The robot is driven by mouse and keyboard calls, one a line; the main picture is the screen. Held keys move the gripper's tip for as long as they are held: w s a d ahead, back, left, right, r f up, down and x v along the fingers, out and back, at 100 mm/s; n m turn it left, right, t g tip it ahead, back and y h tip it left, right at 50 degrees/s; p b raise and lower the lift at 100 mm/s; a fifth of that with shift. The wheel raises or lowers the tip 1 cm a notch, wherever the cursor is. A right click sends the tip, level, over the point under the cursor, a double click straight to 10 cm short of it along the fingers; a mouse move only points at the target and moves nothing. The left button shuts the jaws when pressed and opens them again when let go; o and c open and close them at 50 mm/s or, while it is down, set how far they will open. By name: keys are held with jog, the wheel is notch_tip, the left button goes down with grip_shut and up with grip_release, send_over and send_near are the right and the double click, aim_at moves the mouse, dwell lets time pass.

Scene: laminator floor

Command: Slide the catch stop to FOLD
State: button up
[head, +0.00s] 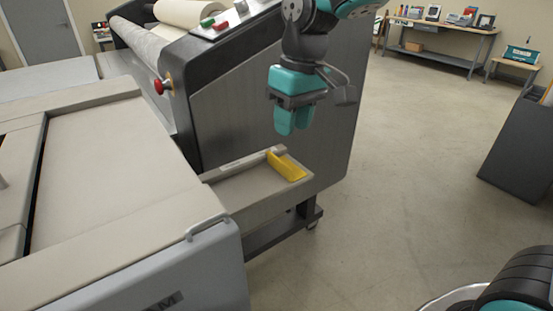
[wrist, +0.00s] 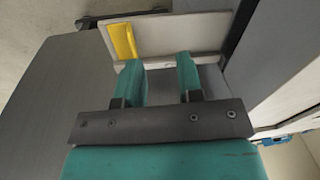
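The catch stop is a yellow bar (head: 287,166) at the right end of a beige tray (head: 240,192), which juts out from the side of the laminator. It also shows in the wrist view as a yellow piece (wrist: 123,41) beyond the left fingertip. My gripper (head: 293,122) hangs above the catch stop in the head view, fingers pointing down. In the wrist view my gripper (wrist: 160,78) has its two teal fingers apart with nothing between them. It does not touch the yellow bar. No FOLD lettering is legible.
The laminator (head: 250,95) with rollers and a red knob (head: 161,86) stands behind the tray. A grey cabinet (head: 120,200) fills the left front, with a small handle (head: 207,227) at its corner. Open floor lies to the right. A workbench (head: 440,40) stands at the back.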

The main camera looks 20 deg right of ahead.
jog(key=m+h, duration=0.1)
jog(key=m, duration=0.1)
send_over(282, 162)
notch_tip(282, 162, down, 18)
jog(key=p, duration=0.3)
jog(key=shift+w, duration=0.1)
grip_shut()
